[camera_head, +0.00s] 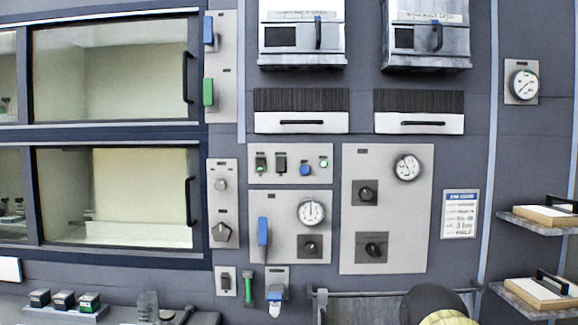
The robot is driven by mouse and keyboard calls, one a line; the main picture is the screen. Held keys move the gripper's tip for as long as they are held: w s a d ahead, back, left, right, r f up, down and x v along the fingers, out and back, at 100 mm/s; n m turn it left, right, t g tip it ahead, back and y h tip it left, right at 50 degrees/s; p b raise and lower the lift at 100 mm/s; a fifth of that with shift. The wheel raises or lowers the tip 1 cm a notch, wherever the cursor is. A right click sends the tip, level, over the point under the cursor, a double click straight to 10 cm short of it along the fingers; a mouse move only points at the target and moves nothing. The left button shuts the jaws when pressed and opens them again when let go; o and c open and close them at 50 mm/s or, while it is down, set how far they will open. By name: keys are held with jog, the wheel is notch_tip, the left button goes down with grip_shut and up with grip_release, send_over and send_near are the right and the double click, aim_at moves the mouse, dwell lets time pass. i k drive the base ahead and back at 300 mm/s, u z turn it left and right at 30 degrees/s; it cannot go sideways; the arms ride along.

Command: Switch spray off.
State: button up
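No control has a label I can read as spray. A larger panel (387,210) has a gauge (407,167) and two dark knobs, upper (366,193) and lower (373,247). A small rocker switch (225,283) sits lower left. My gripper is not in view.
Two glass-fronted chambers (117,75) fill the left. A strip has a blue (209,30) and a green handle (208,92). A green lever (248,288) and a blue-and-white fitting (274,301) sit low. Shelves (540,216) jut out at right. A dark rounded shape (434,302) blocks the bottom right.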

aim_at(260, 161)
jog(key=k, duration=0.5)
jog(key=z, duration=1.35)
jog(key=i, duration=0.95)
jog(key=u, duration=1.95)
